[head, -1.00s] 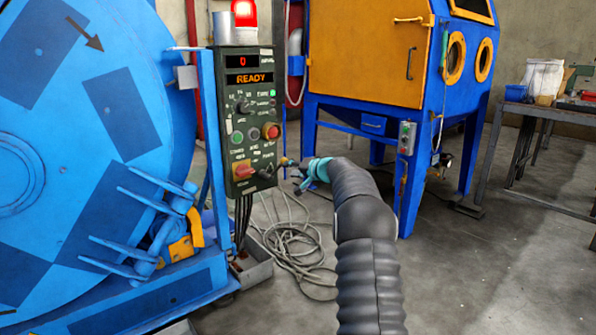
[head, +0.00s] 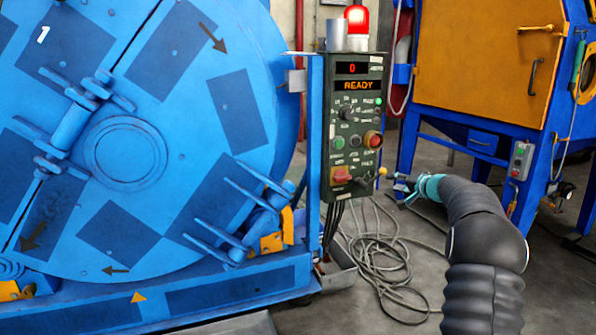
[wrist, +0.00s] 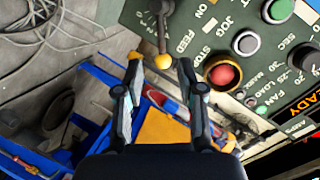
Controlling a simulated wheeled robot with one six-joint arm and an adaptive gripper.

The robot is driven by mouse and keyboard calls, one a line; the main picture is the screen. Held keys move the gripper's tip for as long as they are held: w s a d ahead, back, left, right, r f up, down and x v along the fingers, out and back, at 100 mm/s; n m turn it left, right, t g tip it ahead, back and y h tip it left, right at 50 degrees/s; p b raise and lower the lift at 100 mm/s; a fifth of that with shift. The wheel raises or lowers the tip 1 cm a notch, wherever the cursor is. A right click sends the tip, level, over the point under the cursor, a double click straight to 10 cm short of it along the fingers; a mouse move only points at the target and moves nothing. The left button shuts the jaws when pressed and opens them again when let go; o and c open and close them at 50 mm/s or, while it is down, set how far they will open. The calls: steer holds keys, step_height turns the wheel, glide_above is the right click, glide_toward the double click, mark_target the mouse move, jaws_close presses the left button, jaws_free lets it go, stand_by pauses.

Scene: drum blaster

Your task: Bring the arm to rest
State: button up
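My gripper (head: 400,185) is just right of the green control panel (head: 362,115) in the head view. In the wrist view my gripper (wrist: 160,66) has its two fingers apart with nothing held between them. The knob (head: 383,171) also shows beside the panel's lower right in the head view. My dark arm reaches in from the lower right. The panel displays "0" and "READY".
A large blue drum (head: 130,150) fills the left. A red beacon (head: 357,24) is lit above the panel. Grey cable (head: 385,265) lies coiled on the floor below. A blue cabinet with an orange door (head: 490,60) stands at the right. A red button (wrist: 223,75) is near the right finger.

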steer(key=s+a+f+g, duration=0.2)
steer(key=s+f+g, duration=0.15)
steer(key=f, duration=0.55)
steer(key=s+a+f+g+p, duration=0.1)
steer(key=s+a+g, duration=0.15)
steer(key=s, duration=0.35)
steer(key=s+a+f+g, duration=0.1)
steer(key=s+a, duration=0.2)
steer(key=s, duration=0.3)
steer(key=s+a+r+n+h+p, duration=0.1)
steer(key=s+a+r, duration=0.4)
steer(key=s, duration=0.9)
steer(key=s+a+r+n+g+h+p, duration=0.1)
steer(key=s+a+r+n+p, duration=0.3)
steer(key=s, duration=1)
steer(key=s+a+r+n+h+p, duration=0.2)
steer(key=s+a+r, duration=0.4)
steer(key=s, duration=0.8)
steer(key=shift+s+a+r+n+h+p, duration=0.15)
steer(key=shift+a+r+n+h+p, duration=0.35)
steer(key=shift+a, duration=0.75)
steer(key=shift+f, duration=0.15)
